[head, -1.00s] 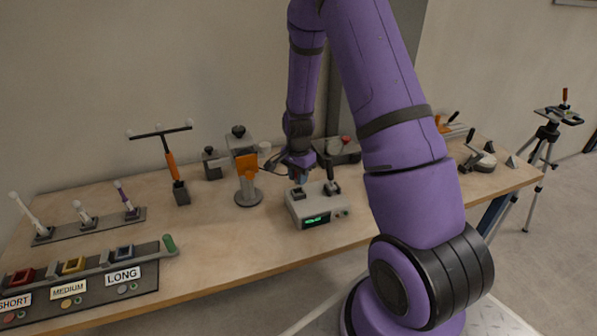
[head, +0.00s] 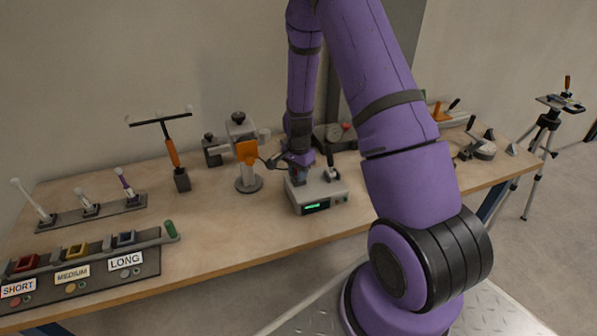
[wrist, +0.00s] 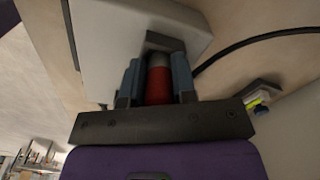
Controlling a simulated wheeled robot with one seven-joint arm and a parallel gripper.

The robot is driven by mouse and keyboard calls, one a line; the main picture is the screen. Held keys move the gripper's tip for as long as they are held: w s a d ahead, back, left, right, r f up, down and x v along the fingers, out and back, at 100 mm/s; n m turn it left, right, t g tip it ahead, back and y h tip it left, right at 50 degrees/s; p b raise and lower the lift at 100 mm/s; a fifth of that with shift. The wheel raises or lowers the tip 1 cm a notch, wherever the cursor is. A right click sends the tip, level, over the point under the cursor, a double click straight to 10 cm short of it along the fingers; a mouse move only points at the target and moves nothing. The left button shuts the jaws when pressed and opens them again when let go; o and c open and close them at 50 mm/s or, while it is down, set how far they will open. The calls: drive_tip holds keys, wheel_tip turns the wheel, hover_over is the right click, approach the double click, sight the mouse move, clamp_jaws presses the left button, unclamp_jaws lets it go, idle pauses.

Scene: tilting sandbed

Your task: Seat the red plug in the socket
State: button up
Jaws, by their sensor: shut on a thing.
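My gripper (wrist: 157,66) is shut on the red plug (wrist: 158,88), with one blue-grey finger on each side of it. The plug has a red body and a grey front end. The plug's grey end points at a dark socket block (wrist: 164,41) on the pale instrument box and reaches its edge; how far it sits inside is hidden. In the head view the box (head: 327,196) has a green display, and my gripper (head: 299,179) is low at its left rear. The plug cannot be made out there.
A black lever (head: 332,170) stands on the box, right of my gripper. An orange-faced stand (head: 247,152) is close on the left. A black cable (wrist: 260,38) curves past the box.

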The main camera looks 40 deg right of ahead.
drive_tip(key=shift+s+a+f, duration=0.1)
drive_tip(key=shift+s+f, duration=0.2)
drive_tip(key=shift+f, duration=0.1)
drive_tip(key=o, duration=0.8)
drive_tip(key=shift+w+r, duration=0.1)
drive_tip(key=shift+r, duration=0.25)
drive_tip(key=shift+o, duration=1)
wheel_tip(320, 180, up, 11)
drive_tip(key=shift+w+f, duration=0.1)
